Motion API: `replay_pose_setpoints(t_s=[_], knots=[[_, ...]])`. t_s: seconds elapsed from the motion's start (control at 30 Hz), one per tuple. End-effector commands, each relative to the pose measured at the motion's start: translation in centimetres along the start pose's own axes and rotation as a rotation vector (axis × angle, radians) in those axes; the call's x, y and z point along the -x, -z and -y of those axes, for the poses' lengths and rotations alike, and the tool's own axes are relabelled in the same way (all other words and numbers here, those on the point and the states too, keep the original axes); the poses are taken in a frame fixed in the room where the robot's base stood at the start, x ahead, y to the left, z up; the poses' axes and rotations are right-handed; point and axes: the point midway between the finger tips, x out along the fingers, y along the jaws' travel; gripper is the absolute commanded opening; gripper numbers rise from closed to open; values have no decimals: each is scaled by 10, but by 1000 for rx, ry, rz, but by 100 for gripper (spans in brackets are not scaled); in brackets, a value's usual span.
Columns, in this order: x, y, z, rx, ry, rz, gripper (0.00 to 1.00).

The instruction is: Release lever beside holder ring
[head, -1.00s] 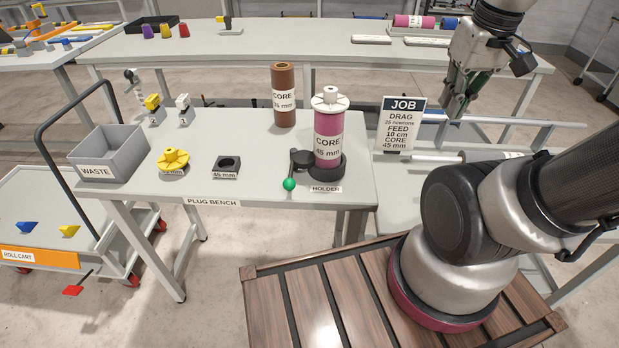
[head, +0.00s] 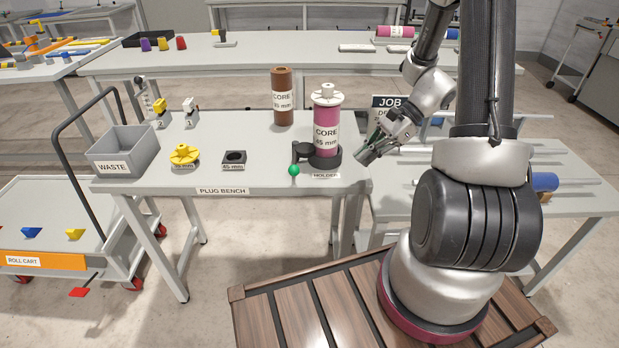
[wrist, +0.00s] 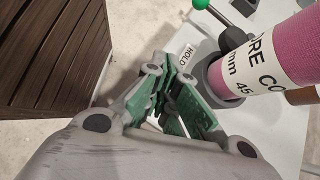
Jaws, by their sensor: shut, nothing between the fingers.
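The release lever has a dark arm and a green ball knob (head: 294,170). It sits at the left of the black holder ring (head: 325,161) near the bench's front edge. The knob also shows at the top of the wrist view (wrist: 201,4). A pink core (head: 326,128) labelled 45 mm stands upright in the ring with a white plug on top. My gripper (head: 366,156) is right of the holder, apart from ring and lever. In the wrist view its green fingers are together and empty, close to the HOLDER label (wrist: 186,52).
A brown core (head: 282,100) stands behind the lever. A yellow plug (head: 184,154), a black 45 mm seat (head: 233,159) and a grey waste bin (head: 123,153) are to the left. The JOB sign (head: 384,101) is partly behind my arm. The bench front between seat and lever is clear.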

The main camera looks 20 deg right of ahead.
Motion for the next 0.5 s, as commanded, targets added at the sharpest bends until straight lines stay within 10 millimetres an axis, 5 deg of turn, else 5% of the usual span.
replay_pose_setpoints(t_s=[0.1, 0.5], knots=[[4, -14, 28, -103, 84, 40, 0], [3, -17, 28, -164, 85, 54, 0]])
